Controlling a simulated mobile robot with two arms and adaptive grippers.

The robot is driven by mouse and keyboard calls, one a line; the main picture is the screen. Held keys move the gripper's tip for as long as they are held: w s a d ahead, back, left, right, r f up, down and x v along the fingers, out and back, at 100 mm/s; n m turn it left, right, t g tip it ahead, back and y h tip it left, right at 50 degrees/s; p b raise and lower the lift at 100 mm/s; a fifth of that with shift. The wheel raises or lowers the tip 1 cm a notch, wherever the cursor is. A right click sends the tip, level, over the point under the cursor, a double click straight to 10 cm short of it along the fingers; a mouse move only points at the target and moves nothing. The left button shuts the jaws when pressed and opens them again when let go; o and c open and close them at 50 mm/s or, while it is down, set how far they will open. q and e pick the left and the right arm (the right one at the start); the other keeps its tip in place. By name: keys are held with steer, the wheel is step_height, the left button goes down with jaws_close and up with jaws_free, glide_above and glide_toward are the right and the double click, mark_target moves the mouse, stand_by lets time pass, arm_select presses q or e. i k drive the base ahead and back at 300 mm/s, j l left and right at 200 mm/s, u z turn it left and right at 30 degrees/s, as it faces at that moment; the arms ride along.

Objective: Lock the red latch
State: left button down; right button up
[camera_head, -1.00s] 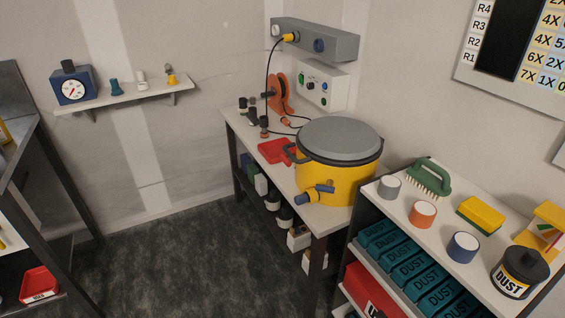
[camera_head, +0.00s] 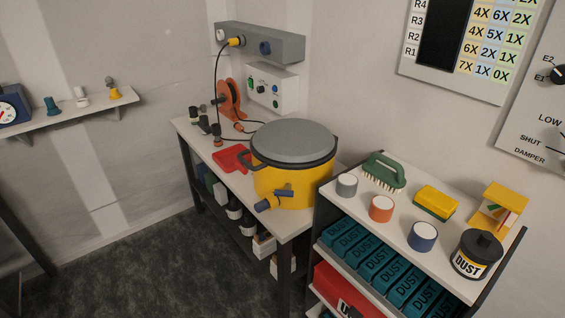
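A yellow pot (camera_head: 288,181) with a grey lid (camera_head: 293,141) stands on the white-topped bench (camera_head: 227,178). A dark band runs round its rim, and a blue-ended valve (camera_head: 273,200) sticks out low at its front. A flat red piece (camera_head: 231,158) lies on the bench left of the pot, partly behind the pot's dark handle. I cannot tell whether this red piece is a latch, and no other part clearly reads as a red latch. Neither of my grippers is in view.
A shelf unit (camera_head: 397,212) stands right of the bench, holding a green brush (camera_head: 384,171), coloured cups and a black DUST canister (camera_head: 476,254). A grey wall box (camera_head: 259,43) with a hanging cable is above the bench. Open floor (camera_head: 130,270) lies at front left.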

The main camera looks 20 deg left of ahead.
mark_target(245, 170)
steer(key=i+j+z, duration=0.15)
steer(key=j+z, duration=0.3)
steer(key=j, duration=0.2)
steer(key=j+z, duration=0.45)
steer(key=j, duration=0.15)
steer(key=i+j, duration=0.05)
